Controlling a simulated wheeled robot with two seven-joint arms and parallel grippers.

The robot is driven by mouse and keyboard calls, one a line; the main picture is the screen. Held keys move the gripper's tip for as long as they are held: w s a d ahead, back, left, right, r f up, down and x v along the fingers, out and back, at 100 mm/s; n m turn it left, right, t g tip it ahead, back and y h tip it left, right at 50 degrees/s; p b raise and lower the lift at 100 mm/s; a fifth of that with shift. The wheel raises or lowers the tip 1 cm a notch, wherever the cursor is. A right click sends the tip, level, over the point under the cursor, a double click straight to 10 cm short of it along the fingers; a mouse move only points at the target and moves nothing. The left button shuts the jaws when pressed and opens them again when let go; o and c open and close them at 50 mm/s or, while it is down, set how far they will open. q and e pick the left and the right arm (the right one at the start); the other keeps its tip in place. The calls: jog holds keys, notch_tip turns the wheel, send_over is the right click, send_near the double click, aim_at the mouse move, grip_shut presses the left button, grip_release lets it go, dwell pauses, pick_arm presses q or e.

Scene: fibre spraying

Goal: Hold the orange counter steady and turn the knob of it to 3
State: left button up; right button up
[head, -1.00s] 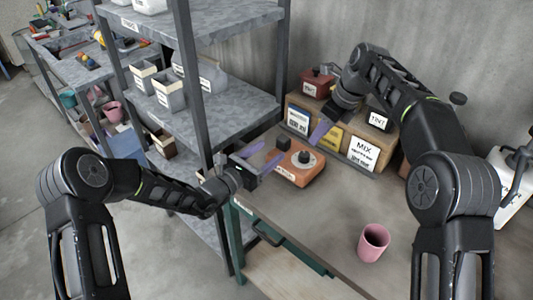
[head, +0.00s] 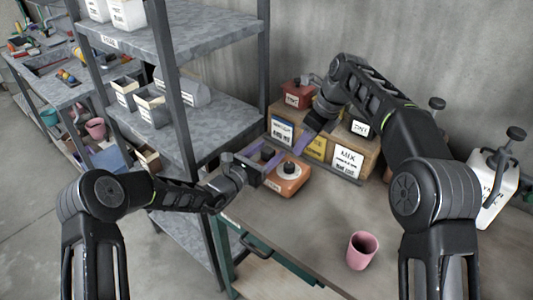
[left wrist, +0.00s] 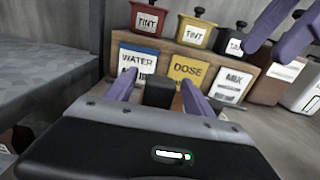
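The orange counter (head: 293,185) sits on the workbench. Its pale round dial with a dark knob (head: 289,167) is on the top face; the dial marks are too small to read. A black block (head: 267,152) stands at the counter's far left part. My left gripper (head: 262,158) has its purple fingers either side of this block. In the left wrist view the block (left wrist: 159,92) stands between the fingers with small gaps. My right gripper (head: 303,142) hangs above and behind the knob, empty; its two purple fingers look apart in the left wrist view (left wrist: 285,35).
Labelled boxes (head: 347,160) stand behind the counter, with a red pot (head: 298,94) on top. A pink cup (head: 362,250) stands at the front of the bench. A grey shelf (head: 160,125) is on the left. The bench's middle is clear.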

pick_arm(q)
grip_shut()
dwell(0.5)
dwell(0.3)
